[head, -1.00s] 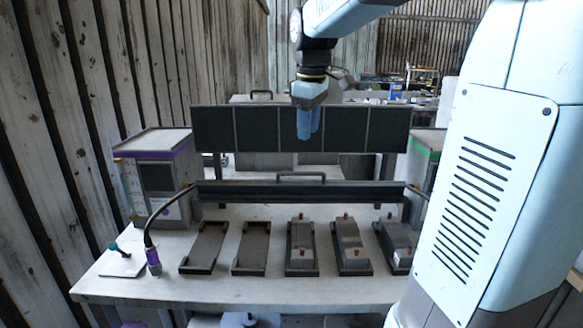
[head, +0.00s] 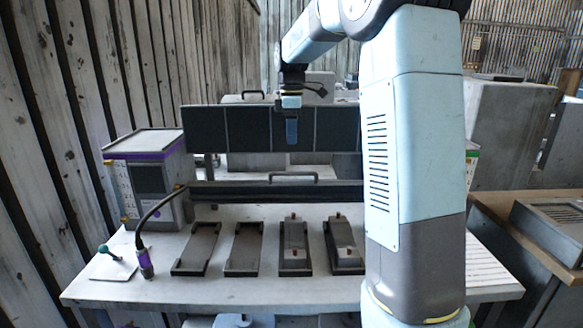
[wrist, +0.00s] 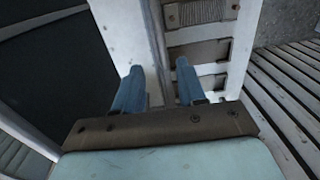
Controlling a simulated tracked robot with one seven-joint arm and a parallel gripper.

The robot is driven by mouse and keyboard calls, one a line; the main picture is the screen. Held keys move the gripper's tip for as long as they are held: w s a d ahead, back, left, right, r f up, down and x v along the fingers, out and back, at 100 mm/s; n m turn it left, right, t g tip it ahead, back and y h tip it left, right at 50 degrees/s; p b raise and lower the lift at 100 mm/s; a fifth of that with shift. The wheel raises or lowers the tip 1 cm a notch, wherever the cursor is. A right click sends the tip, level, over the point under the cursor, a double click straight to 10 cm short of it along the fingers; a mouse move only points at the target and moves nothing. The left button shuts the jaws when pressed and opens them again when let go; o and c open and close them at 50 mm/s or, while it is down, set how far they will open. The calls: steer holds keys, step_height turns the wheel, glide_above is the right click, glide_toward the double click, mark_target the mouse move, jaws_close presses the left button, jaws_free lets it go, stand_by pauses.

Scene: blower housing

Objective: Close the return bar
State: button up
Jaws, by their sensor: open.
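A long dark bar with a grey handle (head: 293,178) on top runs across the back of the white bench in the head view; it looks like the return bar (head: 250,192). My arm hides its right end. My gripper (head: 291,138) hangs above and behind the bar, in front of an upper dark panel (head: 245,128), apart from the handle in the picture. In the wrist view my gripper (wrist: 157,80) shows two blue fingers spread apart with nothing between them. I cannot make out the handle in the wrist view.
Several dark trays (head: 243,250) stand on the bench (head: 180,292), some holding grey parts. A purple-trimmed box (head: 150,175) and a bent cable with a purple end (head: 144,262) are at left. My arm covers the bench's right part.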

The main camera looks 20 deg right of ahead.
steer(key=f, duration=1)
steer(key=shift+s+f, duration=0.2)
steer(key=shift+f, duration=0.05)
steer(key=shift+c, duration=0.3)
jaws_close()
